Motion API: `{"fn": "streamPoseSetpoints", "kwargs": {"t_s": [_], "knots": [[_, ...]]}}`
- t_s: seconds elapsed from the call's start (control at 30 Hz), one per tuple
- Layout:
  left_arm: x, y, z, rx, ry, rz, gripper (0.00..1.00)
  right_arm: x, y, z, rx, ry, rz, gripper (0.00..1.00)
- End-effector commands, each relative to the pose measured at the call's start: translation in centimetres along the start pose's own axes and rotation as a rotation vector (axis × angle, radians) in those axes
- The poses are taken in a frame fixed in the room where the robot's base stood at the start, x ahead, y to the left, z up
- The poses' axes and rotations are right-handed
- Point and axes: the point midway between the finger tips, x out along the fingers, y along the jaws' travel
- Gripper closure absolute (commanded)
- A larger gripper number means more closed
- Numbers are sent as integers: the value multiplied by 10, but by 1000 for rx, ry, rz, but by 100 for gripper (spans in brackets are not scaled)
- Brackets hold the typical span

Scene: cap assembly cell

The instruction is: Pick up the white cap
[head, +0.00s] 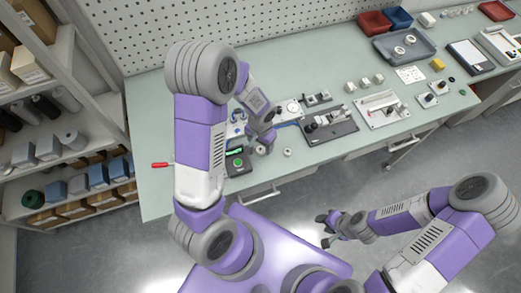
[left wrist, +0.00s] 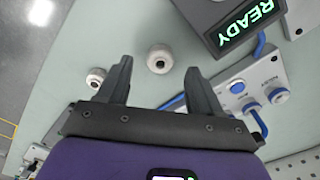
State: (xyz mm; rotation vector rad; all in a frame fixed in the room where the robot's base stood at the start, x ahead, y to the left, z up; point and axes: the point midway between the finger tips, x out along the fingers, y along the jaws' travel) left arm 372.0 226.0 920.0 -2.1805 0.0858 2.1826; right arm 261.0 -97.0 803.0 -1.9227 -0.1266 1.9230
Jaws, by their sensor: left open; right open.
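Two small white ring-shaped caps with dark centre holes lie on the pale green bench. In the left wrist view, one white cap (left wrist: 160,59) sits between and just beyond my open left fingertips, apart from both. The other cap (left wrist: 96,77) lies outside the left-hand finger in that view. In the head view one cap (head: 288,152) shows clear on the bench; the one by the fingers is partly hidden. My left gripper (head: 262,143) is open and empty, pointing down over the bench; its fingers show in the left wrist view (left wrist: 159,68). My right gripper (head: 328,230) is open and empty over the floor.
A control box with a READY display (left wrist: 248,22) and a panel with blue buttons (left wrist: 252,100) stand close to my left gripper. A dark fixture (head: 328,126) is to the right. A grey tray (head: 404,46) sits at the back.

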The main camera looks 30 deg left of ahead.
Motion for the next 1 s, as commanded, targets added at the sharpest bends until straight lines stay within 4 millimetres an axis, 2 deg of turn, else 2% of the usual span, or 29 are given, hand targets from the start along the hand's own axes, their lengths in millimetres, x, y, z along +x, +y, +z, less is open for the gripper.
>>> {"fn": "streamPoseSetpoints", "kwargs": {"t_s": [0.03,0.13,0.4,0.47,0.7,1.0], "knots": [[9,0,1,0,-4,-1,35,2,1,0,0,0,0,57],[19,0,0,1,-2,-1,35,3,1,0,0,0,0,57],[22,0,0,0,2,-1,35,3,1,0,0,0,0,57],[22,0,0,-1,1,-1,41,3,1,0,0,0,0,57],[21,0,0,0,1,0,78,3,1,0,0,0,0,57],[21,0,0,0,1,0,79,3,1,0,0,0,0,57]]}}
